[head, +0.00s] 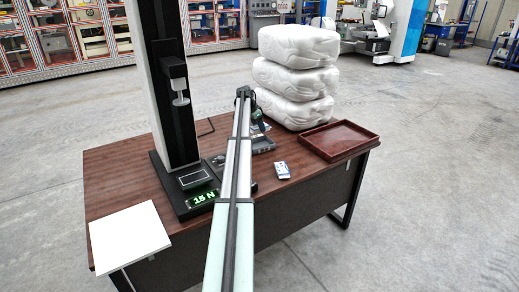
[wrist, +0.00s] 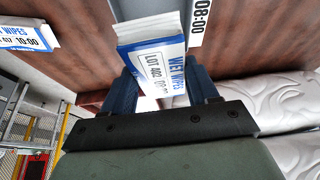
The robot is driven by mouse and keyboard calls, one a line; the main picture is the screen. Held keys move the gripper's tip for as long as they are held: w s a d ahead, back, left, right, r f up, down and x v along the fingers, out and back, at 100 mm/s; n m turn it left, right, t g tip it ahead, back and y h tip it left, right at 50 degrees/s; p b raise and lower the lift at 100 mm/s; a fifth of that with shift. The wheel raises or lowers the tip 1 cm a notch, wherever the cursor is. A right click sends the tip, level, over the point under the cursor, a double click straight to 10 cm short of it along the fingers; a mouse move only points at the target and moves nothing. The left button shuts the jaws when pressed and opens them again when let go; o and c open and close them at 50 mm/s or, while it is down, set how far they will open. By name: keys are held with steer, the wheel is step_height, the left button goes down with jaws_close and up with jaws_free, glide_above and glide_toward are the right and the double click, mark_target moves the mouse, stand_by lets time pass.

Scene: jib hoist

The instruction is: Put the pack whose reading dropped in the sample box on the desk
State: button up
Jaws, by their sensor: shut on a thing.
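My gripper (wrist: 160,88) is shut on a white and blue wet wipes pack (wrist: 152,62), whose label reads LOT 402 and a time that looks like 09:00. Another pack marked 10:00 (wrist: 22,38) lies at the upper left of the wrist view, apart from the held one. A label reading 08:00 (wrist: 200,18) shows beyond the held pack, partly cut off. In the head view one loose pack (head: 282,170) lies on the desk; my arm hides much around the gripper. The red-brown open tray (head: 322,152), likely the sample box, looks empty at the desk's right.
A test stand (head: 165,90) with a hanging plunger rises at the desk's left; its green display (head: 203,198) reads 15 N. A white board (head: 128,236) lies at the front left. Stacked white wrapped bundles (head: 297,75) stand behind, close to the tray.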

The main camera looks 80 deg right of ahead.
mark_target(252, 128)
steer(key=shift+m, duration=0.4)
steer(key=shift+f, duration=5)
steer(key=shift+f, duration=0.1)
steer(key=o, duration=0.8)
steer(key=v, duration=1.2)
steer(key=shift+w+d, duration=0.1)
steer(key=shift+d, duration=0.05)
